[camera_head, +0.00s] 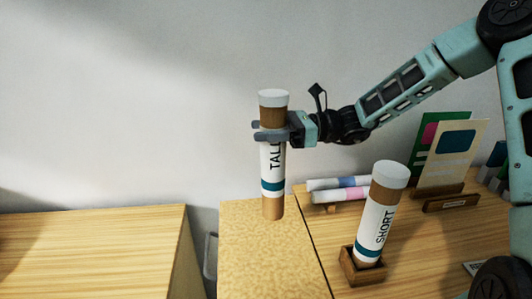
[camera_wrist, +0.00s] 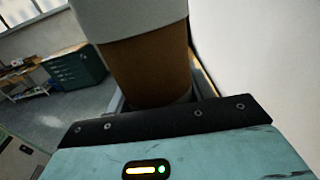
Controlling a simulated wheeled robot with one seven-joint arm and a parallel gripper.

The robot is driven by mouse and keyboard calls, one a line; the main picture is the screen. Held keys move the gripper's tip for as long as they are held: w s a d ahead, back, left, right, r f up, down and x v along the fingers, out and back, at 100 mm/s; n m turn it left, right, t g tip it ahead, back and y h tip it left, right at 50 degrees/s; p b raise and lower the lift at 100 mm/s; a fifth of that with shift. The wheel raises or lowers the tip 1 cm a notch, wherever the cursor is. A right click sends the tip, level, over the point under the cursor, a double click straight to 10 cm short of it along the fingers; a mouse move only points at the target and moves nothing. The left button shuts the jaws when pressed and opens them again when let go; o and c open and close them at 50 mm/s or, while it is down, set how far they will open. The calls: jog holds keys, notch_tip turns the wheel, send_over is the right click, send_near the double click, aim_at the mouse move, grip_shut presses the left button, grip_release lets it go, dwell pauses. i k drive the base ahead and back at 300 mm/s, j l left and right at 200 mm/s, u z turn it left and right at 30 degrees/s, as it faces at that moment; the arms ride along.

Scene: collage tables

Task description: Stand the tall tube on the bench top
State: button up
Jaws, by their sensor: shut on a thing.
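The tall tube (camera_head: 272,190) is brown with a white cap, a white label reading "TALL" and a teal band. My gripper (camera_head: 271,132) is shut on its upper part, just below the cap. The tube hangs nearly upright in front of the wall, over the patterned, light-coloured surface in the middle; I cannot tell the gap below it. In the wrist view the tube's brown body (camera_wrist: 150,68) and white cap fill the space between the fingers. Wooden surfaces show at left (camera_head: 90,245) and right (camera_head: 420,255); I cannot tell which is the bench top.
A shorter tube labelled "SHORT" (camera_head: 378,220) stands in a small wooden holder (camera_head: 366,270) on the right table. Behind it lie white rolls (camera_head: 340,188) and upright cards (camera_head: 452,155) in a stand. The left wooden surface is clear, with a gap between it and the middle.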

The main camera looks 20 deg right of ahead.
aim_at(411, 250)
jog(key=k+j, duration=0.15)
jog(key=k, duration=0.35)
jog(key=k+j, duration=0.15)
jog(key=k, duration=0.3)
